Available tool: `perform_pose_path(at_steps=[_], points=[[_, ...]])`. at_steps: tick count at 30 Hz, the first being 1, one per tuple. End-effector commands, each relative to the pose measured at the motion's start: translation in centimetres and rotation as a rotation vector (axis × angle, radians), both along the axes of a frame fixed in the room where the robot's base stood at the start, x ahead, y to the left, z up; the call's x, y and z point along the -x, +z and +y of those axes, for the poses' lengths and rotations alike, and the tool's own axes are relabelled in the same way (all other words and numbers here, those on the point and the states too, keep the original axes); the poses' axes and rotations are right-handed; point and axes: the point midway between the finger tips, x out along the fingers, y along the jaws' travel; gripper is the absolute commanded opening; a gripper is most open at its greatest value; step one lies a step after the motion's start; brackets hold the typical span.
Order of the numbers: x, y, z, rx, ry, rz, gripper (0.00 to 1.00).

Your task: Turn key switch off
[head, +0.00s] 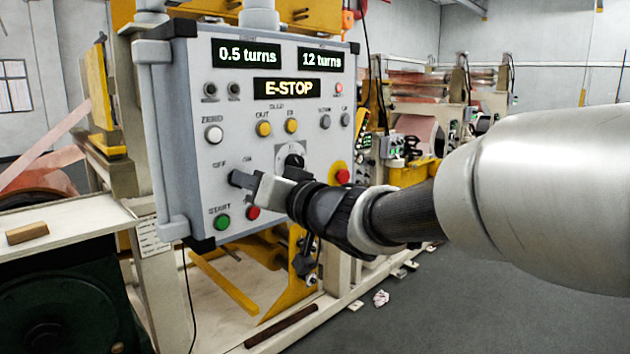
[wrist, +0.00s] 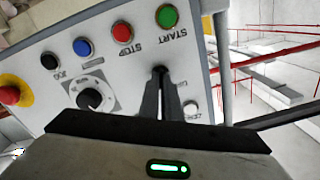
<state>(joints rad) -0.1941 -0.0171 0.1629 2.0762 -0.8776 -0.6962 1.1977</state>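The grey control panel (head: 180,110) fills the left middle of the head view. Its key switch sits by the OFF and ON labels, left of the dial. My gripper (head: 243,180) reaches in from the right with its fingertips at the key switch. In the wrist view my gripper (wrist: 160,82) has its two dark fingers close together, and a small dark part, seemingly the key (wrist: 160,70), shows between the tips at the panel face. The fingers hide most of the switch, and I cannot tell which way the key is turned.
Next to the fingers are a green START button (head: 222,222), a red STOP button (head: 253,213) and a dial (head: 293,160). A red emergency button (head: 342,176) on yellow is at the right. The display (head: 287,88) reads E-STOP.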

Motion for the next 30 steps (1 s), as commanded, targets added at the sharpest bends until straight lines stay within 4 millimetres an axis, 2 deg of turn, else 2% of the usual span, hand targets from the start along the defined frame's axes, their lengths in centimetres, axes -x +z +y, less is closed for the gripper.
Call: perform_pose_path(at_steps=[30], points=[[0.21, -0.21, 0.17, 0.541, 0.0, -0.644, 0.0]])
